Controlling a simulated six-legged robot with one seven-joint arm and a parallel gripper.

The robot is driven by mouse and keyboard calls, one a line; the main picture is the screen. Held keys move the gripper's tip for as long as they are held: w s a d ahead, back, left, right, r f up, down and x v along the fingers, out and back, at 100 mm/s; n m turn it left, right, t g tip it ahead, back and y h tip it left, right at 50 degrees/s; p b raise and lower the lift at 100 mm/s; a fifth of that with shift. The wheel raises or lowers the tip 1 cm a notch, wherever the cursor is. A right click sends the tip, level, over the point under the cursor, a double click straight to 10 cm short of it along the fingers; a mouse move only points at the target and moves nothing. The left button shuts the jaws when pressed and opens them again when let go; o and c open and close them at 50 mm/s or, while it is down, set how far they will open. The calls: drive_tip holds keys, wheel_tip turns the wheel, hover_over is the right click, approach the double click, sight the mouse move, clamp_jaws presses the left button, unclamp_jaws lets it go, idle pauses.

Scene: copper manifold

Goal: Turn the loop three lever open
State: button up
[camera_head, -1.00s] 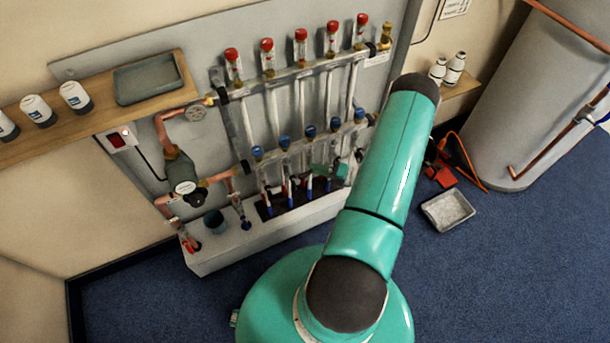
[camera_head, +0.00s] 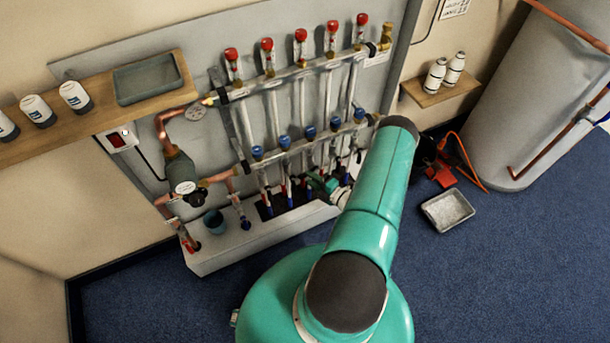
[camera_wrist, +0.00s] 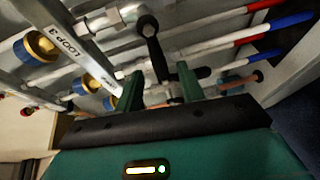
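In the wrist view a "LOOP 3" label is printed on a grey rail (camera_wrist: 77,62) at the upper left. A black-handled lever (camera_wrist: 150,40) rises from a metal valve near that label, just beyond my fingertips; I take it for the loop three lever, though the link is not certain. My gripper (camera_wrist: 160,82) has its two green fingers apart, with the lower part of the black lever showing in the gap. I see no clear contact. In the head view my gripper (camera_head: 318,184) is at the lower pipes of the manifold (camera_head: 290,150), partly hidden by my arm.
Blue caps (camera_head: 310,132) and red caps (camera_head: 300,35) line the manifold rails. A white ledge (camera_head: 230,245) runs below. A blue-grey cup (camera_head: 214,221) stands on it at the left. A grey tray (camera_head: 447,209) lies on the blue floor at right. Floor in front is clear.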

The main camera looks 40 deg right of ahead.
drive_tip(key=w, duration=0.4)
drive_tip(key=shift+a+f, duration=0.25)
drive_tip(key=shift+f, duration=0.05)
clamp_jaws()
